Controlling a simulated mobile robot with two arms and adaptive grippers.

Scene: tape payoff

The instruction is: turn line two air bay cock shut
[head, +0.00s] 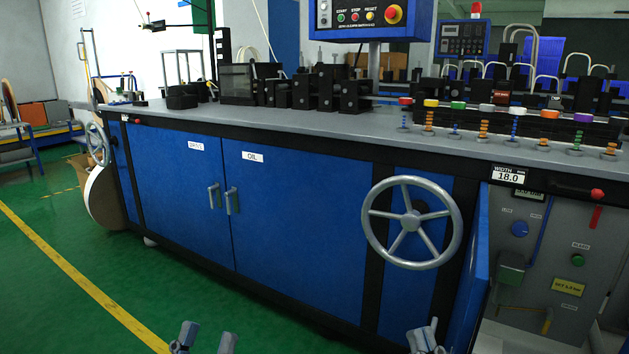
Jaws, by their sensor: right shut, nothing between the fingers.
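The open air bay (553,222) is a grey recess at the right end of the blue machine. Inside it are a blue lever (541,230), standing slightly tilted, a round blue knob (519,229), a green button (577,260) and a red lever (596,216) at upper right. The small labels are too blurred to tell which part is the line two cock. My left gripper (206,342) is open at the bottom edge, low in front of the cabinet. My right gripper (426,338) is shut and empty at the bottom, left of the bay, touching nothing visible.
The bay's blue door (471,275) stands open toward me, between my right gripper and the bay. A large grey handwheel (411,222) sticks out above my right gripper. A red knob (597,194) sits under the bench edge. The green floor (130,270) at left is clear.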

